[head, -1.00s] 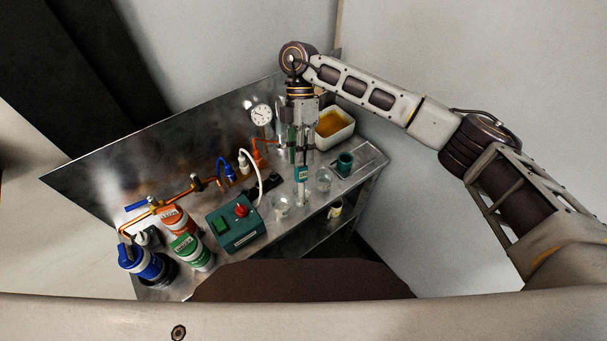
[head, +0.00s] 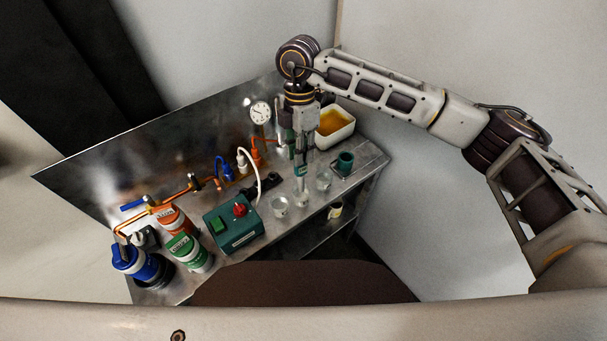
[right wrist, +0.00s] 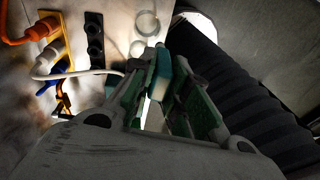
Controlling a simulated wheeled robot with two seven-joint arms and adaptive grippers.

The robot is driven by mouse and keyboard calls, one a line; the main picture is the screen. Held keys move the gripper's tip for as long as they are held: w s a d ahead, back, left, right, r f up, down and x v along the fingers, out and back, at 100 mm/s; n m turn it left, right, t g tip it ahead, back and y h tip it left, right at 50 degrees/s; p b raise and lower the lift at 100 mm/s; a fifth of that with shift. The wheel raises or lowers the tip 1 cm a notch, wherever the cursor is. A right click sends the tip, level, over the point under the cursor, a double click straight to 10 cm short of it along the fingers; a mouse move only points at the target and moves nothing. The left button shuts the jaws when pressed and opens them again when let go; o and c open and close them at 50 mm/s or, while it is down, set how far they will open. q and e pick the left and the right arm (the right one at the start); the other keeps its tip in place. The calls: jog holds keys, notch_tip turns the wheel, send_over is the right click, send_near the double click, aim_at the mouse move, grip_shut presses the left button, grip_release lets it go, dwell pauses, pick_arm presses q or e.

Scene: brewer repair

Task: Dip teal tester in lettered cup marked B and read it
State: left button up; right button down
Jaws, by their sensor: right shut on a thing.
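My right gripper (head: 301,148) points down over the bench, shut on the teal tester (head: 300,170). The tester hangs upright, and its pale lower end is at or just above the middle one of three clear cups (head: 303,200). I cannot tell whether the tip is inside. Another clear cup (head: 280,206) stands to the left and a third (head: 323,181) to the right. No letters on the cups are legible. In the right wrist view the teal tester (right wrist: 160,76) sits between the green-padded fingers. My left gripper is not in view.
A green box with a red knob (head: 233,224), bottles (head: 190,250), copper pipes and a white hose (head: 259,180) fill the left. A mug (head: 335,211) sits on the lower shelf.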

jog(key=shift+f+t+b, duration=0.15)
jog(key=shift+t+b, duration=0.95)
jog(key=shift+b, duration=0.3)
